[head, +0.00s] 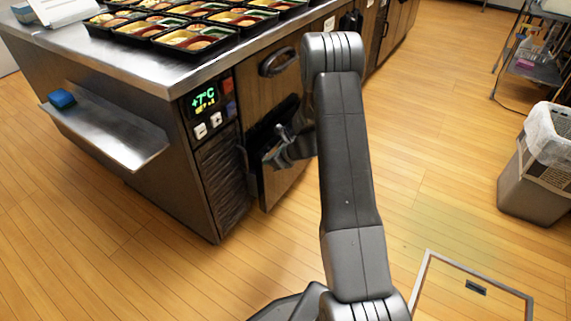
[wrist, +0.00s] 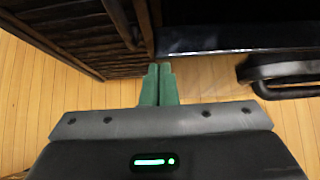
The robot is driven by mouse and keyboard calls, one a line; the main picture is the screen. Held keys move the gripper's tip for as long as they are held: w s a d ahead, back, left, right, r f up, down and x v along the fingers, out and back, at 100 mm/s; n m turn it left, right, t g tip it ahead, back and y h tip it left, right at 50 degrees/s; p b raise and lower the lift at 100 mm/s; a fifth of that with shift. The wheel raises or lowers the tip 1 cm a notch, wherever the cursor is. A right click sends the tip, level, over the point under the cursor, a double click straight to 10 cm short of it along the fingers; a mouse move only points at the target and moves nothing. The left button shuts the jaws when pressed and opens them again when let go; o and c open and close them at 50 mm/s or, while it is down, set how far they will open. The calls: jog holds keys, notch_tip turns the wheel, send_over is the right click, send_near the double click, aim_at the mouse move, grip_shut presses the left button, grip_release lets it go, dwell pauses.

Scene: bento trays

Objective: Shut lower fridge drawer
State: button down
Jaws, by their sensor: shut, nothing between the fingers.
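The lower fridge drawer (head: 283,187) is in the counter front, below the upper drawer, in the head view. Its front stands a little out from the counter, with a dark gap along its top. My gripper (head: 272,158) is beside its upper part, partly hidden by my own arm. In the wrist view the green fingertips (wrist: 158,70) are together and empty, close to the end of a dark drawer edge (wrist: 235,48). A dark bar handle (wrist: 285,75) is to their right. I cannot tell whether the fingers touch the drawer.
The upper drawer handle (head: 278,62) is above. A control panel (head: 206,106) reading +7°C and a vent grille (head: 224,178) are left of the drawers. Bento trays (head: 196,40) stand on the counter.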

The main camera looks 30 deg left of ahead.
aim_at(260, 157)
jog(key=shift+a+p, duration=0.35)
jog(key=shift+a, duration=1.4)
